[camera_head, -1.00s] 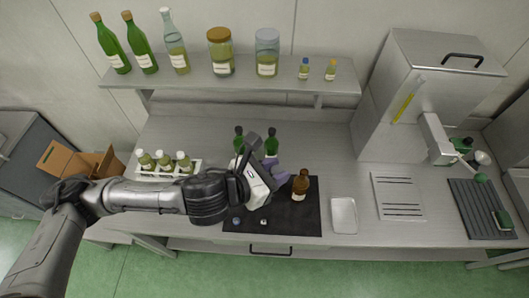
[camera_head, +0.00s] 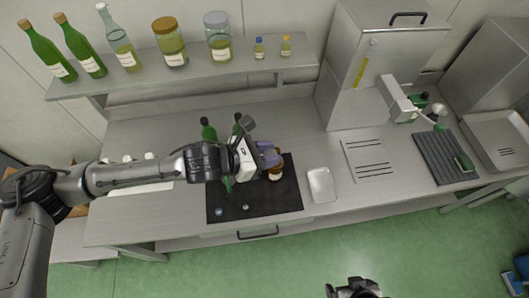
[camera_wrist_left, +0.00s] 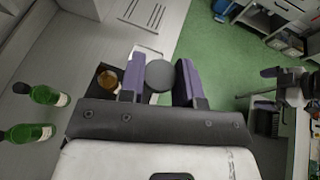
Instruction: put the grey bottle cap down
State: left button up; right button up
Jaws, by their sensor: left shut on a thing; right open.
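My left gripper (camera_head: 270,156) reaches in from the left above the black mat (camera_head: 284,201). In the left wrist view its purple fingers are shut on a round grey bottle cap (camera_wrist_left: 159,74). In the head view the cap is hidden by the gripper. The brown bottle (camera_head: 276,174) stands on the mat, partly hidden behind the fingers; it also shows in the left wrist view (camera_wrist_left: 108,79). My right gripper (camera_head: 353,288) is at the bottom edge of the head view, away from the bench, open and only partly in view.
Two small caps, one bluish (camera_head: 219,211) and one pale (camera_head: 246,207), lie at the mat's front left. Two green bottles (camera_head: 208,131) stand behind the mat. A small metal tray (camera_head: 321,185) lies right of it. A shelf (camera_head: 190,72) with bottles and jars hangs above. Bench between tray and slotted plate (camera_head: 369,160) is clear.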

aim_at(271, 149)
pick_arm(q)
jog(key=r+n+t+y, duration=0.2)
jog(key=d+r+n+t+y, duration=0.1)
jog(key=r+n+t+y, duration=0.1)
jog(key=w+r+n+t+y, duration=0.1)
jog(key=r+n+t, duration=0.1)
jog(key=n, duration=0.1)
jog(key=shift+w+d+r+y, duration=0.1)
jog(key=shift+d+r+y, duration=0.15)
jog(key=shift+y, duration=0.15)
jog(key=shift+w+a+r+n+y, duration=0.1)
jog(key=shift+a+r+n+y, duration=0.45)
jog(key=shift+r, duration=0.2)
jog(key=f+m+h, duration=0.1)
jog(key=f+m+g+h, duration=0.1)
jog(key=m+h, duration=0.1)
jog(key=a+m+g+h, duration=0.1)
jog(key=shift+s+a+f, duration=0.1)
jog(key=shift+s+f, duration=0.25)
jog(key=shift+f, duration=0.05)
notch_tip(271, 149, down, 5)
jog(key=s+a+m+g+h, duration=0.1)
jog(key=m+g+h, duration=0.3)
jog(key=m+g, duration=0.4)
jog(key=shift+s+a+f+m+g, duration=0.15)
jog(key=shift+s+a+m+g, duration=0.2)
jog(key=shift+a+g, duration=0.25)
jog(key=shift+a+f+h, duration=0.1)
jog(key=shift+h, duration=0.15)
